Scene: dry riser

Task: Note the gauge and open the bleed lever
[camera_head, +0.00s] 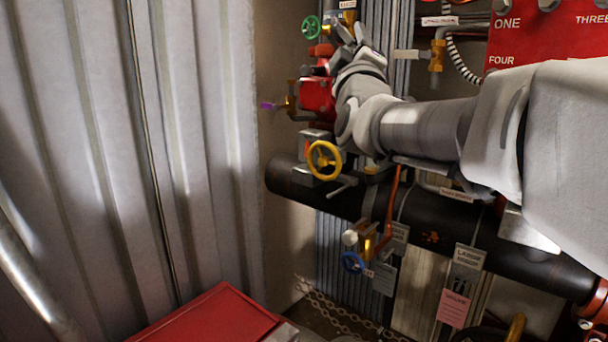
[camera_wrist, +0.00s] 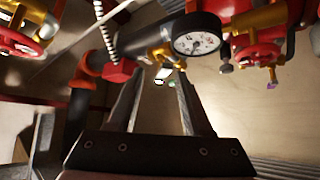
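A round gauge (camera_wrist: 197,42) with a white face and dark casing is at the top of the wrist view, just beyond my right fingertip. Its marks are too small and blurred to read. My gripper (camera_wrist: 160,72) is open, its two dark fingers apart with no object visibly held. A brass fitting (camera_wrist: 160,54) shows beyond the gap between the fingertips; contact cannot be told. In the head view my gripper (camera_head: 352,38) is at the upper pipework, partly hidden by my arm. I cannot tell which part is the bleed lever; a small purple-tipped handle (camera_head: 268,105) sticks out left of a red valve body (camera_head: 317,95).
A yellow handwheel (camera_head: 325,160) sits above a thick black pipe (camera_head: 400,207). A green handwheel (camera_head: 311,26) is near my gripper. A white-handled brass valve (camera_head: 437,54) stands right of it. A red box (camera_head: 215,315) is low in front; corrugated wall (camera_head: 120,150) bounds the left.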

